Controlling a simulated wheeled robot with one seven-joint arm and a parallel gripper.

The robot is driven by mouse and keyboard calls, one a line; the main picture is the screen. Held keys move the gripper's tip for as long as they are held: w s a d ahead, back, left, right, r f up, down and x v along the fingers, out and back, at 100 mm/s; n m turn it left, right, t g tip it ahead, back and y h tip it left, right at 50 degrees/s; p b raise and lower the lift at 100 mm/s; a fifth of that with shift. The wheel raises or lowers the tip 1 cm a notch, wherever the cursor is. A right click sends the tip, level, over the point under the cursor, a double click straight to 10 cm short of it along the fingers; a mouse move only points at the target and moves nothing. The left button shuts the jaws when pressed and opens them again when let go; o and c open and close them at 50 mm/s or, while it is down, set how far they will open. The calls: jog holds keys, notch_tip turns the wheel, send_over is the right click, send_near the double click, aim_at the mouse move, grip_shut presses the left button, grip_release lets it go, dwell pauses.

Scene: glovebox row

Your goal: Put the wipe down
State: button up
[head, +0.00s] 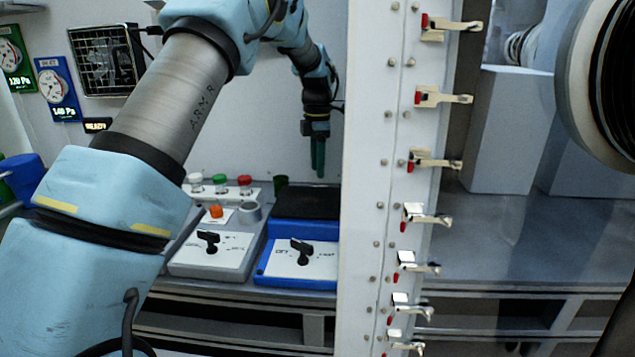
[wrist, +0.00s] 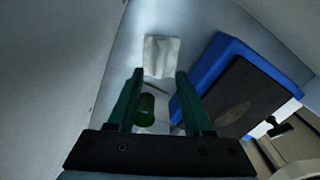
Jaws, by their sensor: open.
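My gripper (head: 318,165) points down over the back of the bench in the head view. In the wrist view its two green fingers (wrist: 159,75) stand apart with nothing gripped between them. A white, creased wipe (wrist: 160,56) lies just past the fingertips in the wrist view, apart from both fingers. I cannot pick out the wipe in the head view.
Panels with black knobs (head: 208,240) and coloured buttons (head: 220,183) are nearby. A white post with latches (head: 372,180) rises at the right of the bench.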

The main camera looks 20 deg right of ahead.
notch_tip(320, 180, up, 7)
jog(key=shift+b, duration=0.35)
jog(key=shift+f, duration=0.1)
